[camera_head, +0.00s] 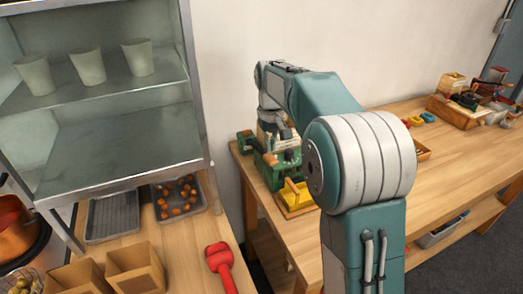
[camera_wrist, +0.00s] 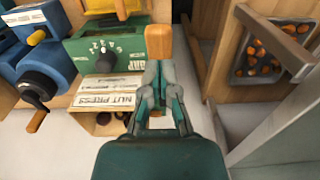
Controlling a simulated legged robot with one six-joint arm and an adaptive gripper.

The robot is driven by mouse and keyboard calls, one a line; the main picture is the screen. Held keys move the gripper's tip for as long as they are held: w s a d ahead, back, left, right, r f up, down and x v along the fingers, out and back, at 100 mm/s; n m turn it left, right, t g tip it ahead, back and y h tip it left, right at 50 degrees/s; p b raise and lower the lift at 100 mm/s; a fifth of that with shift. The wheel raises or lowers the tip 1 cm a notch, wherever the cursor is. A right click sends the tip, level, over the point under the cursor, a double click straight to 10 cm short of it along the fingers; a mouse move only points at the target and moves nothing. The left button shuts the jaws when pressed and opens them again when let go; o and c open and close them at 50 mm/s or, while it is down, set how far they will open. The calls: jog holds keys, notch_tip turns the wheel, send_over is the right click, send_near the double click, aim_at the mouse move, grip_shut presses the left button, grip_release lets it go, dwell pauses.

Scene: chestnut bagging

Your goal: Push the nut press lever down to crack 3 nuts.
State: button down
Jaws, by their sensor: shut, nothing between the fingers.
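The green nut press (camera_wrist: 105,48) fills the upper middle of the wrist view, with a dial and a white "NUT PRESS" label (camera_wrist: 108,99) on its front. Its lever ends in a wooden handle (camera_wrist: 159,42) at the press's right side. My gripper (camera_wrist: 158,68) is shut, its fingertips at the near end of that handle; I cannot tell whether they touch it. A few dark nuts (camera_wrist: 103,117) show in the wooden opening below the label. In the head view the green press (camera_head: 275,172) stands on the wooden table below my wrist, partly covered by my arm.
A blue machine (camera_wrist: 45,68) stands left of the press in the wrist view. A yellow holder (camera_head: 295,195) sits near the table edge in the head view. A tray of chestnuts (camera_head: 165,211), a red-handled tool (camera_head: 221,262) and a metal shelf with cups (camera_head: 88,66) are at left.

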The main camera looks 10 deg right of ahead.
aim_at(270, 158)
jog(key=shift+f, duration=0.15)
dwell(0.4)
jog(key=shift+f, duration=1)
jog(key=shift+f, duration=1.1)
jog(key=shift+s+d+f, duration=0.1)
jog(key=shift+s+f, duration=0.05)
jog(key=shift+f, duration=0.4)
jog(key=shift+s+f, duration=0.1)
jog(key=shift+f, duration=0.45)
